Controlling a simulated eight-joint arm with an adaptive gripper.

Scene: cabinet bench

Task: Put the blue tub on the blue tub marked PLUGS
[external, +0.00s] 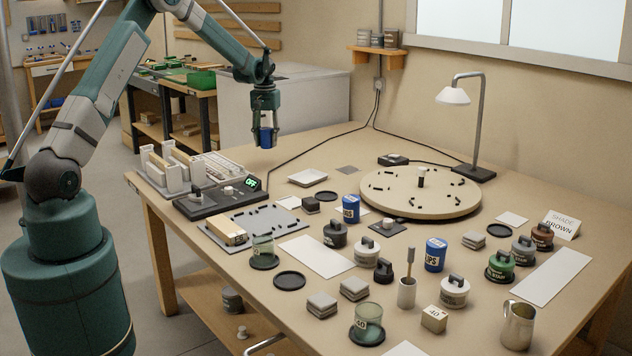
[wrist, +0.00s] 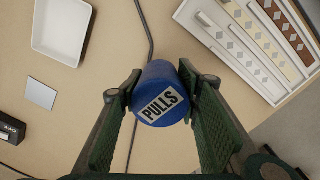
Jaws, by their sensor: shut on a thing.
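My gripper (external: 265,112) is shut on a blue tub (external: 266,137) and holds it in the air above the back left part of the table. In the wrist view the tub (wrist: 162,95) sits between the two finger pads, and its white label reads PULLS. Two other blue tubs stand on the table: one (external: 351,208) near the middle and one (external: 435,254) further front and right. Their labels are only partly readable in the external view; I cannot tell which says PLUGS. Both are well to the right of my gripper and apart from it.
A round turntable (external: 420,205) with small black pieces and a lamp (external: 470,130) stand at the back right. A control box (external: 220,196) and a sample rack (external: 195,165) are at the left. Several lidded jars, a mug (external: 518,325) and glasses crowd the front.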

